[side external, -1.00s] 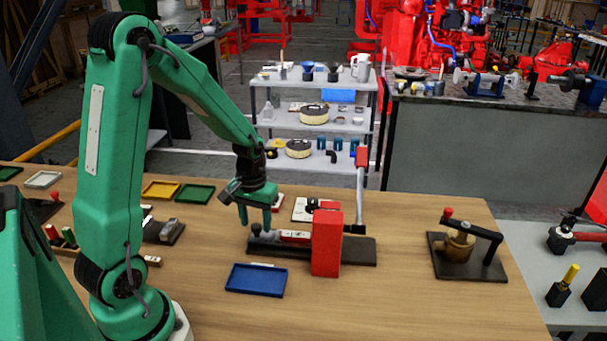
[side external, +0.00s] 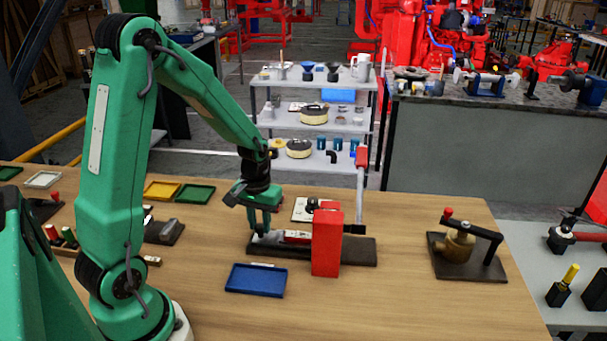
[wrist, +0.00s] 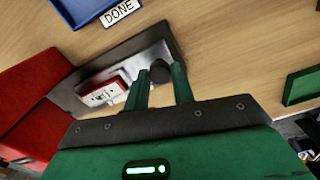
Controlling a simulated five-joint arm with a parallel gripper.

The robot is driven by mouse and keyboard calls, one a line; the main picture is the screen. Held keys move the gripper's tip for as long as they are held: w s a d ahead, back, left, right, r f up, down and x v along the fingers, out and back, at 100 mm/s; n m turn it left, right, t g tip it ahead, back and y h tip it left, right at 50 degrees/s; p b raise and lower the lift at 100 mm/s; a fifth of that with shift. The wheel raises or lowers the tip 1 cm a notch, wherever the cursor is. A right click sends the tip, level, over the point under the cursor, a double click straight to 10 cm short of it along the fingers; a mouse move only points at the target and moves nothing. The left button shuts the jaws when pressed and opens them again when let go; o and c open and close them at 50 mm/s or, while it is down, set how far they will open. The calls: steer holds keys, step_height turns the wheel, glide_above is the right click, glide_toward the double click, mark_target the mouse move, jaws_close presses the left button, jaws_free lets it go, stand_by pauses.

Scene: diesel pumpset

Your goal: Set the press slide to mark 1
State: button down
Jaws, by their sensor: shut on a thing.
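The press stands on a dark base plate (side external: 360,252) on the wooden table, with a red upright body (side external: 327,243) and a lever with a red grip (side external: 362,157). Its slide (side external: 296,237), a light and red piece on a pale track, lies left of the body. In the wrist view the slide (wrist: 102,93) shows small marks too small to read. My gripper (side external: 262,228) points down at the left end of the track. In the wrist view its fingers (wrist: 160,78) are shut on the slide's dark round knob (wrist: 160,70).
A blue tray (side external: 256,280) lies in front of the press, beside a DONE label (wrist: 120,12). Yellow (side external: 161,190) and green (side external: 195,194) trays lie behind left. A brass fixture (side external: 460,245) on a dark plate stands to the right. Bare table lies between it and the press.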

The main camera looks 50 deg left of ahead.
mark_target(281, 235)
steer(key=w+d, duration=0.3)
steer(key=shift+w+d, duration=0.25)
steer(key=shift+w, duration=0.1)
steer(key=c, duration=1.2)
jaws_free()
steer(key=shift+o, duration=0.2)
steer(key=shift+r, duration=0.1)
step_height(281, 235, up, 8)
